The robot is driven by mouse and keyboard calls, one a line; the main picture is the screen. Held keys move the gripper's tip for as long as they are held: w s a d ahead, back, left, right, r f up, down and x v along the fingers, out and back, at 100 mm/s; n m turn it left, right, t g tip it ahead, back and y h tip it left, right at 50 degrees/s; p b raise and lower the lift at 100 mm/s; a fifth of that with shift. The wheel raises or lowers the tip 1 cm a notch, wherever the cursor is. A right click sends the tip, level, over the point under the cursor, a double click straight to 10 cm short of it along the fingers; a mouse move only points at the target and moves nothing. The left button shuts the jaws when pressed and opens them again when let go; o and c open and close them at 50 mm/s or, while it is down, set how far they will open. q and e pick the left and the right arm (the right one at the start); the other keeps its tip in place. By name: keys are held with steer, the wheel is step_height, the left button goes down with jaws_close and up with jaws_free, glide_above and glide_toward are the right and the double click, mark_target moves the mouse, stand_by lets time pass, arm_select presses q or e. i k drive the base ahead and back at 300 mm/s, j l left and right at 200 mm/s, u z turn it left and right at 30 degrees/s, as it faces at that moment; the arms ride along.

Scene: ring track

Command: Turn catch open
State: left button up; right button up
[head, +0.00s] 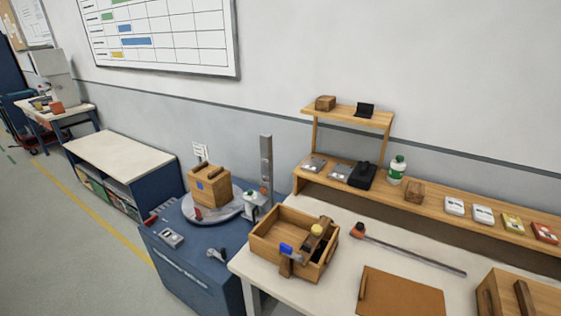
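No part is plainly a catch at this size, and I cannot tell which piece it is. An open wooden box (262,243) stands at the left end of the white bench. A brown piece with a yellow knob (317,230) lies across its right side, and a blue part (286,248) shows on its front. A closed wooden box (209,186) with a small blue mark stands on a round grey turntable (228,211) on the blue cabinet. A small red part (198,213) is at the turntable's front edge. Neither of my grippers is in view.
The white bench (345,235) also holds a long bar (415,252), a brown board (400,293) and a wooden box (540,299) cut off at the lower right. A wooden shelf (440,210) with small items runs behind. Open floor (60,235) lies left.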

mark_target(286, 250)
steer(key=u, duration=1.1)
steer(key=k+l+u, duration=0.4)
steer(key=k+u, duration=0.2)
steer(key=k, duration=0.2)
steer(key=k+l, duration=0.15)
steer(key=k, duration=0.25)
steer(key=i+l, duration=0.4)
